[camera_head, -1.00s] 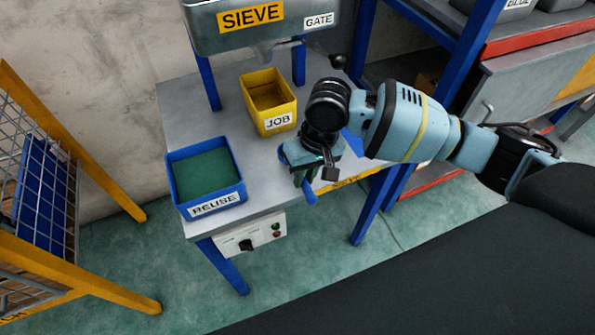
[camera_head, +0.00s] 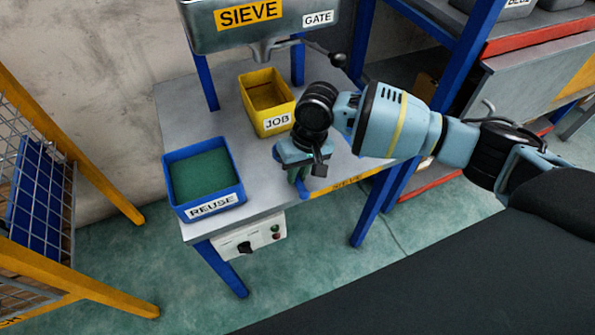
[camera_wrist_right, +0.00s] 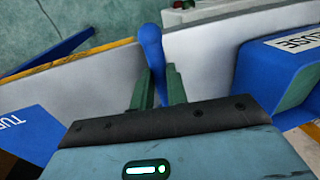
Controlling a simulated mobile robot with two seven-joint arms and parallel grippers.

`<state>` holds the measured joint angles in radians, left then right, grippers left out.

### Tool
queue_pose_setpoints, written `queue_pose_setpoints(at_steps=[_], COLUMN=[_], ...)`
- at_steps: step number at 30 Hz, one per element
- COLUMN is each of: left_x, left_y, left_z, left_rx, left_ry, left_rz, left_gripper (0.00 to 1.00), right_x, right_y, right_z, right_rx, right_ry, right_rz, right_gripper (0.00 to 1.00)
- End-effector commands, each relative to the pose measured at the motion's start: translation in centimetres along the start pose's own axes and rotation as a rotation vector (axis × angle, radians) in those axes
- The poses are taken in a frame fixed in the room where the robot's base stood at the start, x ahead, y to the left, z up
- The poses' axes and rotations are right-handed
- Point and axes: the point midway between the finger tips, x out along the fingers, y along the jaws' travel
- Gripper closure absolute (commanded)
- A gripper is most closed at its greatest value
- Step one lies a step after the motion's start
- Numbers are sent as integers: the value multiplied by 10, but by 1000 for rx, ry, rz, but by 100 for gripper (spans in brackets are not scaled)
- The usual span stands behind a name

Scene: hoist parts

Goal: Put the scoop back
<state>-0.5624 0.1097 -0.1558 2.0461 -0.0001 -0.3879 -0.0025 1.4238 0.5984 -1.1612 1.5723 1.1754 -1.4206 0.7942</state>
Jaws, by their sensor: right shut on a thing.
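My right gripper (camera_head: 302,184) is over the front edge of the sieve table, to the right of the blue REUSE bin. It is shut on a blue scoop, whose handle (camera_wrist_right: 152,45) stands between the two green fingers in the right wrist view. In the head view a small blue part of the scoop (camera_head: 304,193) shows at the fingertips. The rest of the scoop is hidden by the gripper. I cannot tell whether the scoop touches the table. My left gripper is not in view.
The blue REUSE bin (camera_head: 213,207) holds green material. The yellow JOB bin (camera_head: 286,122) stands behind it and looks empty. The sieve hopper (camera_head: 200,32) with its gate lever (camera_head: 337,59) is above. Bare table (camera_head: 238,150) lies between the bins. A control box (camera_head: 262,236) hangs at the front.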

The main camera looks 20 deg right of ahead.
Motion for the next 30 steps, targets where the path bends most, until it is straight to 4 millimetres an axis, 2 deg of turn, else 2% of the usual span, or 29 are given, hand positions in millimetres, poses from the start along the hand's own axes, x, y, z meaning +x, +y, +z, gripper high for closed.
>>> queue_pose_setpoints(at_steps=[7, 8, 12, 23, 26, 30], left_x=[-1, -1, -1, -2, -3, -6], left_y=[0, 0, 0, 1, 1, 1], left_z=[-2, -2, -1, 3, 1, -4], left_rx=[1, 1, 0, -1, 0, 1], left_ry=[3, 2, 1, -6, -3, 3], left_rz=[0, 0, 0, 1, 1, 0], left_gripper=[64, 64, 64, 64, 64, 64], right_x=[2, 2, 2, 0, -10, -36], right_y=[0, 0, 0, 0, -1, -1], right_z=[0, 0, 0, 0, 0, -1], right_rx=[-1, -1, -1, -1, -1, -2], right_ry=[1, 1, 1, 1, 2, 4], right_rz=[0, 0, 0, 0, -2, -1], right_gripper=[100, 82, 64, 63, 63, 63])
